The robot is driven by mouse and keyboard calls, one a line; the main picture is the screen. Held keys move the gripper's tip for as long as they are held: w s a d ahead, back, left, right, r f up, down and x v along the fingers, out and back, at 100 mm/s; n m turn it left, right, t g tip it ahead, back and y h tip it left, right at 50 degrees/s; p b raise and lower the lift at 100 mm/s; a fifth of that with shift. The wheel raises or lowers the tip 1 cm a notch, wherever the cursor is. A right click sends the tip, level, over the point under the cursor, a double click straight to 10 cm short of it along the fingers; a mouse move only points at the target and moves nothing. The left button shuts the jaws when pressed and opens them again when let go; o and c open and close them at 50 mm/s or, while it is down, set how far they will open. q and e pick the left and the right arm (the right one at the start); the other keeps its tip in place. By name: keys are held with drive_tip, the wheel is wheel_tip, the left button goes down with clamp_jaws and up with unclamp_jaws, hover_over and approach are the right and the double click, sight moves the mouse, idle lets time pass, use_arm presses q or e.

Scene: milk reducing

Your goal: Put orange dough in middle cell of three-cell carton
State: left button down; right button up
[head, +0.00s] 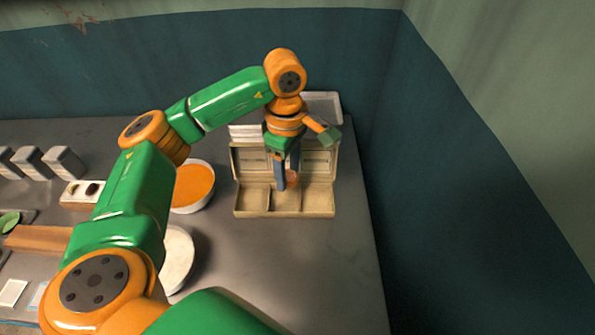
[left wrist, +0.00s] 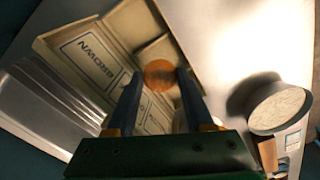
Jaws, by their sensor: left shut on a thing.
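The three-cell carton (head: 318,198) stands open on the table with its lid raised at the back, and its cells face up. My left gripper (head: 287,182) points down over the carton's middle cell. It is shut on the orange dough (head: 292,177), a small round orange lump between the fingertips. In the left wrist view the dough (left wrist: 159,75) shows at the tips of my left gripper (left wrist: 160,88), with the carton (left wrist: 100,50) behind it. I cannot tell whether the dough touches the cell floor. My right gripper is not in view.
A white bowl of orange content (head: 193,186) stands left of the carton, and a pale bowl (head: 176,258) is nearer me. A light tray (head: 323,107) lies behind the carton. Grey blocks (head: 64,162) stand far left. The table right of the carton is clear up to its edge.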

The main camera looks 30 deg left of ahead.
use_arm(q)
drive_tip(key=shift+s+a+f+b, duration=0.25)
drive_tip(key=shift+a+f+b, duration=0.05)
drive_tip(key=shift+f+b, duration=0.35)
drive_tip(key=shift+s+a+f+b, duration=0.2)
drive_tip(key=shift+a+f+b, duration=0.1)
drive_tip(key=shift+f+b, duration=0.3)
wheel_tip(320, 180, down, 2)
drive_tip(key=shift+w+d+f+b, duration=0.1)
drive_tip(key=shift+d+f+b, duration=0.1)
drive_tip(key=shift+b, duration=0.6)
drive_tip(key=shift+f+b, duration=0.3)
drive_tip(key=shift+f, duration=0.1)
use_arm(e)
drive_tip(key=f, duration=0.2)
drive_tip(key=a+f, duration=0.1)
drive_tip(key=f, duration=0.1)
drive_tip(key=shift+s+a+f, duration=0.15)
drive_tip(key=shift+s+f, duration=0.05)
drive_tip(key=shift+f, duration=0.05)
use_arm(q)
drive_tip(key=shift+r, duration=0.1)
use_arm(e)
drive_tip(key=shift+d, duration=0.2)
use_arm(q)
drive_tip(key=shift+c, duration=1)
unclamp_jaws()
